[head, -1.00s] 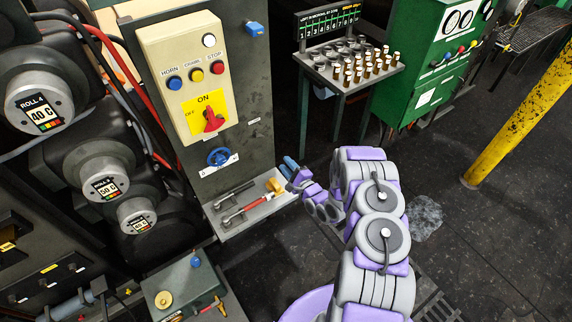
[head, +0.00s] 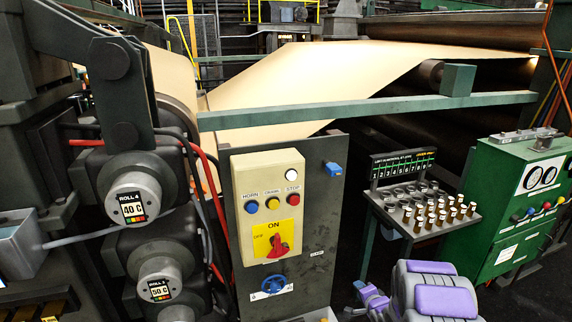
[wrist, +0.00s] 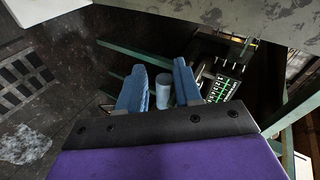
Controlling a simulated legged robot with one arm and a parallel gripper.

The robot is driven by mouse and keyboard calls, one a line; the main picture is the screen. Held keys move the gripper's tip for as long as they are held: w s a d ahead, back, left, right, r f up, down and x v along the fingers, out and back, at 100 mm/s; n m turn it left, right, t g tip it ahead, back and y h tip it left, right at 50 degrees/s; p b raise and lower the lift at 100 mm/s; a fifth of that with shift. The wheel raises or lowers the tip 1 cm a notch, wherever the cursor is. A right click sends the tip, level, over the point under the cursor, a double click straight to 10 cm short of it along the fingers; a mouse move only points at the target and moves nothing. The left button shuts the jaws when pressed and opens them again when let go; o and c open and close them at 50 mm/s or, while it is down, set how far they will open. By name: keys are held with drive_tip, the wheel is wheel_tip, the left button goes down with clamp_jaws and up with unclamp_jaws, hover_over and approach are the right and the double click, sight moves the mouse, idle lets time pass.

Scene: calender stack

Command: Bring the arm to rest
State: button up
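My arm (head: 435,292), in purple and grey segments, shows at the lower right of the head view, in front of the sample table. My gripper (wrist: 159,82) has two blue fingers standing apart with nothing held between them in the wrist view. A grey cylinder (wrist: 164,92) shows in the gap, apparently farther off in the background.
The control panel (head: 268,205) with buttons and a red switch on yellow stands left of my arm. The sample table (head: 425,232) holds several small bottles. A green gauge cabinet (head: 520,205) is at right. Rolls (head: 130,205) line the left side.

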drive_tip(key=s+r+n+g+h, duration=0.4)
drive_tip(key=s+r+n+g, duration=0.15)
drive_tip(key=s+r, duration=1.05)
drive_tip(key=s+a+r+n+g, duration=0.2)
drive_tip(key=s+a+r, duration=0.1)
drive_tip(key=s, duration=0.8)
drive_tip(key=s+a+r+n+g+y+b, duration=0.1)
drive_tip(key=s+a+r+n+g, duration=0.2)
drive_tip(key=s, duration=0.9)
drive_tip(key=s+a+r+n+g+y+b, duration=0.1)
drive_tip(key=s+a, duration=0.5)
drive_tip(key=s, duration=0.6)
wheel_tip(320, 180, up, 2)
drive_tip(key=shift+s+r+n+g, duration=0.15)
drive_tip(key=shift+n+g, duration=0.7)
drive_tip(key=shift+g, duration=0.2)
drive_tip(key=shift+a, duration=0.1)
